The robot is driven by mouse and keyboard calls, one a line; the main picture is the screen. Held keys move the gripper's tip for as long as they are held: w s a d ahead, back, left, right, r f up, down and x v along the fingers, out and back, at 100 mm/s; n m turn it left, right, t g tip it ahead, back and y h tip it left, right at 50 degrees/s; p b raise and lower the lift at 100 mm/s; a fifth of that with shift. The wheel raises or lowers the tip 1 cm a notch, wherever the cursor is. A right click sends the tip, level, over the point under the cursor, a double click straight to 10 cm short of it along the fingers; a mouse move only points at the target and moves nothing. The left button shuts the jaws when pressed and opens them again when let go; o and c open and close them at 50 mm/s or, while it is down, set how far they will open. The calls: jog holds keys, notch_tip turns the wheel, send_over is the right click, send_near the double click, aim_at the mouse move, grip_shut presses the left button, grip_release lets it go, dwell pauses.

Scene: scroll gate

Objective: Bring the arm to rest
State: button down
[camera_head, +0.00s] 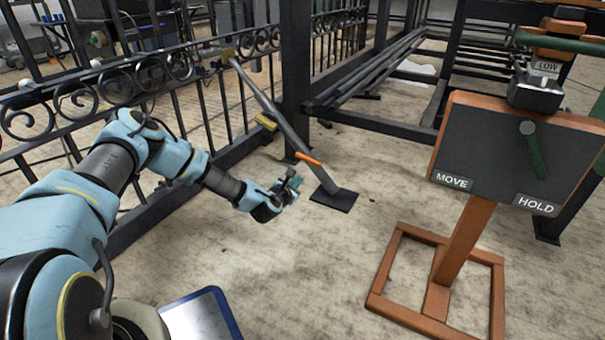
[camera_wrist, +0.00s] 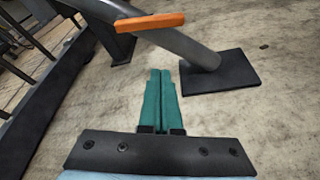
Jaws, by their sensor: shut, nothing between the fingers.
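My arm reaches out from the left in the head view. My gripper (camera_head: 293,184) hangs above the concrete floor, just left of the foot of a slanted grey prop. In the wrist view its two green fingers (camera_wrist: 160,90) lie side by side, shut and empty. The grey prop (camera_head: 280,122) leans from the scroll gate (camera_head: 150,75) down to a dark square foot plate (camera_head: 334,197). An orange handle (camera_head: 308,159) sticks out of the prop; it also shows in the wrist view (camera_wrist: 150,22). The fingers look apart from the prop and handle.
An orange-framed sign board (camera_head: 490,150) marked MOVE and HOLD stands on the right, its green pointer towards HOLD. A box marked LOW (camera_head: 537,90) sits above it. Dark steel racks (camera_head: 400,125) stand behind.

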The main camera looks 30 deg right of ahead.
jog(key=s+a+r+m+g+y+p, duration=0.15)
jog(key=a+r+m+y+p, duration=0.3)
jog(key=a+r+m, duration=0.75)
jog(key=s+a+r+m+g+y+p, duration=0.1)
jog(key=a+r+m+g+y+p, duration=0.35)
jog(key=a+r, duration=1.3)
jog(key=s+a+r+m+y+p, duration=0.1)
jog(key=s+a+r+m+p, duration=0.2)
jog(key=s+a+r, duration=0.55)
jog(key=s+a+r+m+y+p, duration=0.1)
jog(key=s+a+r+m+p, duration=0.15)
jog(key=s+a+r, duration=0.6)
notch_tip(320, 180, up, 34)
jog(key=w+a+p, duration=0.2)
jog(key=p, duration=3.5)
jog(key=shift+w+a+g, duration=0.15)
jog(key=shift+w+g, duration=0.1)
jog(key=shift+g, duration=0.15)
